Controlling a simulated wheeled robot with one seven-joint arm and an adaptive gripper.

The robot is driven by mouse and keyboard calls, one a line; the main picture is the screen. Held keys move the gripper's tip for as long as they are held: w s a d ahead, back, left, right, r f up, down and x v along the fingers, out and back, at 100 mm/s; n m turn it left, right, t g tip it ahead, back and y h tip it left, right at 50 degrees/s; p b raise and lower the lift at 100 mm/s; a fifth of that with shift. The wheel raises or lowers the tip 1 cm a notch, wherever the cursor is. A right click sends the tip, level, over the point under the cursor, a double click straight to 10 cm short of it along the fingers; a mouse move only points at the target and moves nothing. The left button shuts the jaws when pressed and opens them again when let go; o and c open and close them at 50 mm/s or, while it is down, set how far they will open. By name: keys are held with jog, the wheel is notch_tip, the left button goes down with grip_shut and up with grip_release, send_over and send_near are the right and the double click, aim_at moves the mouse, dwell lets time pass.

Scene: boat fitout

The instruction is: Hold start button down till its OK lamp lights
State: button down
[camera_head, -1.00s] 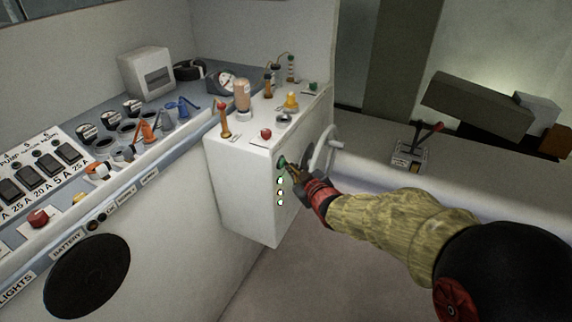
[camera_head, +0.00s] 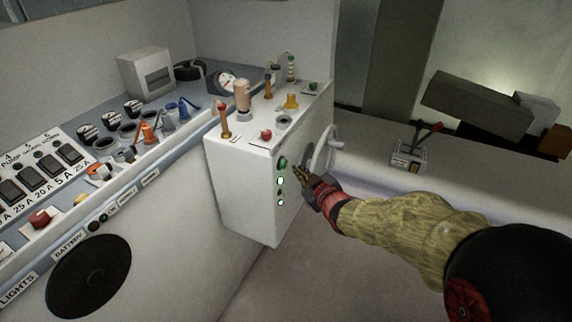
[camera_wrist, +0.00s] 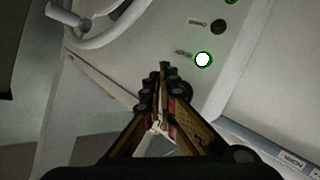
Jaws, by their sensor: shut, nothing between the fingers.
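The white control box (camera_head: 240,185) stands at the end of the console. On its side face, in the head view, the round green start button (camera_head: 282,162) is at the top of a column of lamps. The upper lamp (camera_head: 280,181) glows white-green, the middle lamp (camera_head: 280,192) is dark, and the lower lamp (camera_head: 281,202) glows. My gripper (camera_head: 299,173) is shut and empty, just right of the button and apart from it. In the wrist view, one lit green-ringed lamp (camera_wrist: 203,60) and a dark lamp (camera_wrist: 218,26) show beyond my fingertips (camera_wrist: 164,68). Lamp labels are unreadable.
A grey handwheel (camera_head: 328,150) sticks out from the box close behind my gripper. The box top carries levers and knobs, including a red knob (camera_head: 266,135). A lever unit (camera_head: 408,155) stands at right. The floor below my gripper is clear.

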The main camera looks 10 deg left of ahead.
jog(key=d, duration=0.1)
jog(key=s+d, duration=0.1)
jog(key=d+p, duration=0.1)
jog(key=d, duration=0.1)
jog(key=shift+s, duration=0.25)
dwell(0.3)
